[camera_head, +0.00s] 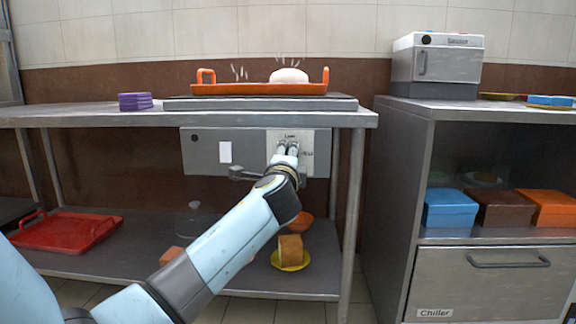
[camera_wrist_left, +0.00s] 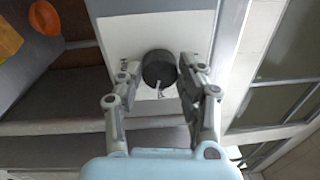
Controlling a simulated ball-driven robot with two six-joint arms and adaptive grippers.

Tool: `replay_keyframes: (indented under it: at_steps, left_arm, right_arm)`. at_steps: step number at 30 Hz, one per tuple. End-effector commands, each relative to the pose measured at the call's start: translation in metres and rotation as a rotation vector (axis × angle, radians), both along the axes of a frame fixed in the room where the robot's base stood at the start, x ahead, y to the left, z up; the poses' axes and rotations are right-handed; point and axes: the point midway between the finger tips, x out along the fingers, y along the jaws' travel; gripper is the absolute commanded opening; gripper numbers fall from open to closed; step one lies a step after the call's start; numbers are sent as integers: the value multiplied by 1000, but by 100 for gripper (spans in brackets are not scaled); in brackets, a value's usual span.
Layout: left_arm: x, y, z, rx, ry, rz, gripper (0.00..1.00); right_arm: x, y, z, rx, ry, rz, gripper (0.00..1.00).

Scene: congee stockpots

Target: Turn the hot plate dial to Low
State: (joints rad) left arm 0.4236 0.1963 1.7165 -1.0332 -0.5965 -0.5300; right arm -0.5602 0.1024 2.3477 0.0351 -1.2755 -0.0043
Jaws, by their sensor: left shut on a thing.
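The hot plate (camera_head: 345,103) is a flat grey slab on the left table, with an orange tray (camera_head: 205,90) on it. Its grey control box (camera_head: 200,160) hangs under the table edge and has a white dial panel (camera_head: 308,165) with small labels. My left gripper (camera_head: 287,149) is at this panel and covers the dial in the head view. In the left wrist view the dark round dial (camera_wrist_left: 158,66) sits between the fingers of my left gripper (camera_wrist_left: 160,78), which is shut on it. A small pale mark shows on the dial; its setting is unclear. My right gripper is out of view.
A pale rounded item (camera_head: 289,76) lies on the orange tray. Purple plates (camera_head: 135,101) are stacked at left. The lower shelf holds a red tray (camera_head: 68,231) and a yellow plate (camera_head: 289,262) with food. A grey cabinet (camera_head: 400,190) with a chiller drawer stands right.

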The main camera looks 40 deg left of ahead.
Motion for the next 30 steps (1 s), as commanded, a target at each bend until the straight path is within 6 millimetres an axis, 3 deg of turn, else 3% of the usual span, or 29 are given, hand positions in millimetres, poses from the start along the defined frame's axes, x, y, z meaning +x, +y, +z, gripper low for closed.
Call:
replay_keyframes:
  at_steps: [8, 18, 30]
  left_arm:
    - [0, 0, -6, -224, -131, 2, 6]
    - [0, -1, -7, -499, -300, 2, 6]
    - [1, -2, -8, -824, -498, 3, 6]
  right_arm:
    - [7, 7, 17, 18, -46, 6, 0]
    - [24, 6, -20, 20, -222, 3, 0]
    - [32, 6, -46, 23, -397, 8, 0]
